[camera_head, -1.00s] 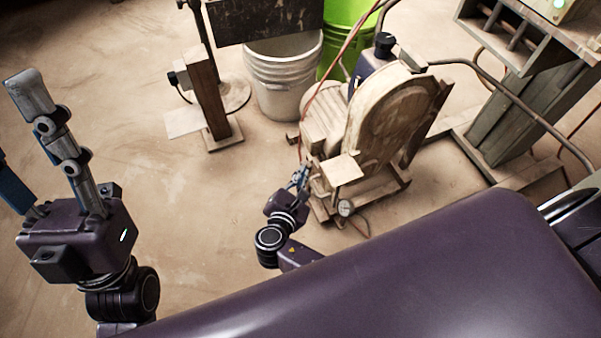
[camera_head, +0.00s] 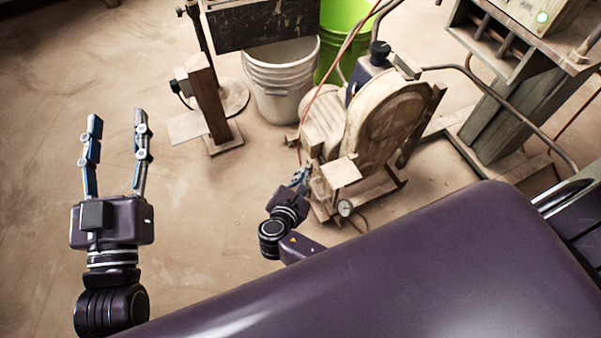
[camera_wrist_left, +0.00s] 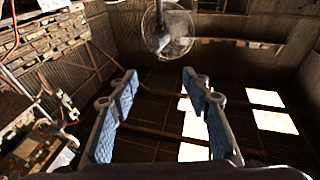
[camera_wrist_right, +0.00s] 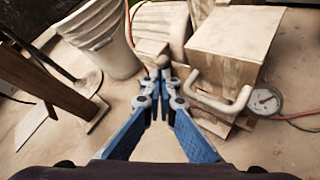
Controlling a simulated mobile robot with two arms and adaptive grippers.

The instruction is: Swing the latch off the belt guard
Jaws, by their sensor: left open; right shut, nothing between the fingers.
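The belt guard (camera_head: 388,125) is a dusty, wood-coloured arched cover on a machine right of centre in the head view. I cannot make out a latch on it for certain. My right gripper (camera_head: 301,177) is at the machine's near left side, by a small box (camera_head: 341,172). In the right wrist view its fingers (camera_wrist_right: 164,78) are together and empty, just left of that box (camera_wrist_right: 235,45) and its bent handle (camera_wrist_right: 222,104). A small rounded knob (camera_wrist_right: 162,61) shows just beyond the fingertips. My left gripper (camera_head: 117,116) is open and empty, far left of the machine.
A white bucket (camera_head: 282,75) and a green bucket (camera_head: 345,35) stand behind the machine. A wooden post (camera_head: 209,105) stands left of it. A pressure gauge (camera_head: 345,208) is low at its front. A wooden bench (camera_head: 510,100) is at right. The floor between my grippers is clear.

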